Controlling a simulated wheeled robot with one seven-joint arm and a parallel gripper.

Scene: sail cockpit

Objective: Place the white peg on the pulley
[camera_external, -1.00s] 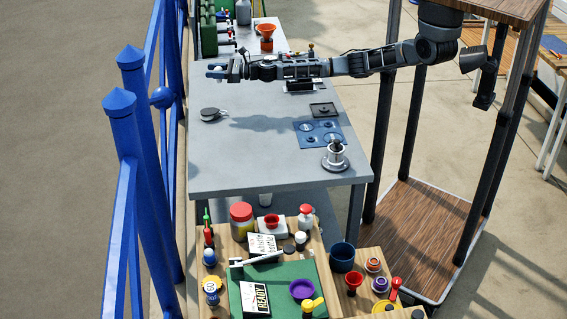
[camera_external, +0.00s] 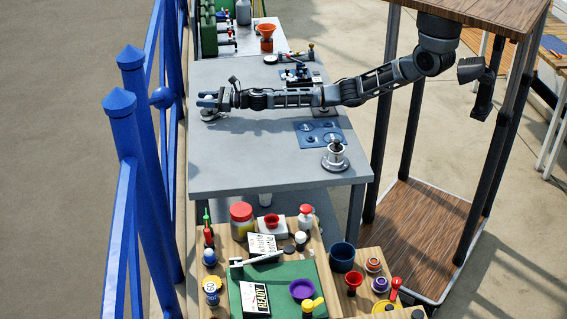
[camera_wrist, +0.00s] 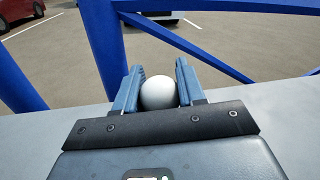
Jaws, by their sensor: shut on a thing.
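My gripper (camera_external: 206,99) reaches over the left part of the grey table. In the wrist view, the blue fingers of my gripper (camera_wrist: 159,70) are shut on a white, round-ended piece that looks like the white peg (camera_wrist: 158,94). Only its rounded end shows. The pulley, seemingly the dark disc (camera_external: 208,117) lying on the table near its left edge, is just below my fingers in the outside view and partly hidden by them. I cannot tell how high the peg is above it. The wrist view does not show the pulley.
A blue railing (camera_external: 148,170) runs close along the table's left side. A metal winch (camera_external: 336,155) stands at the table's front right, with a blue panel (camera_external: 318,133) behind it. The front middle of the grey table (camera_external: 250,165) is clear.

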